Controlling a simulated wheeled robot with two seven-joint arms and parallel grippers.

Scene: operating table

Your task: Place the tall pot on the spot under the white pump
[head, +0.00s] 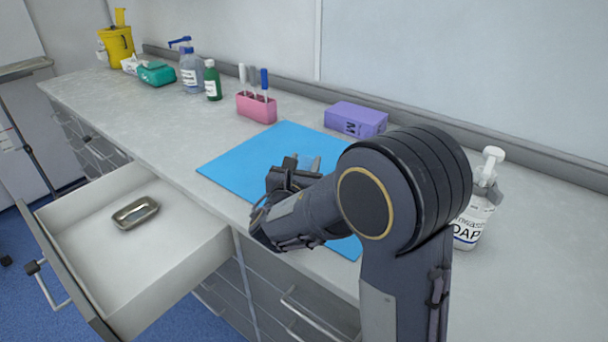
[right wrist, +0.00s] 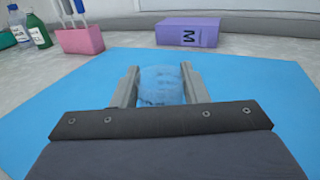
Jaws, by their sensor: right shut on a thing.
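My right gripper (head: 302,164) is over the blue mat (head: 235,166). In the right wrist view its fingers (right wrist: 161,85) are shut on a clear, see-through pot (right wrist: 161,86), one finger on each side. The pot is hard to make out in the head view. The soap bottle with the white pump (head: 489,165) stands on the counter at the right, partly behind my right arm. The spot under its pump cannot be made out. My left gripper is not in view.
A purple box (head: 356,119) and a pink holder with markers (head: 257,107) stand behind the mat. A green bottle (head: 212,84) and a blue-pump bottle (head: 191,72) stand further left. An open drawer (head: 85,232) with a metal dish (head: 135,212) juts out at front left.

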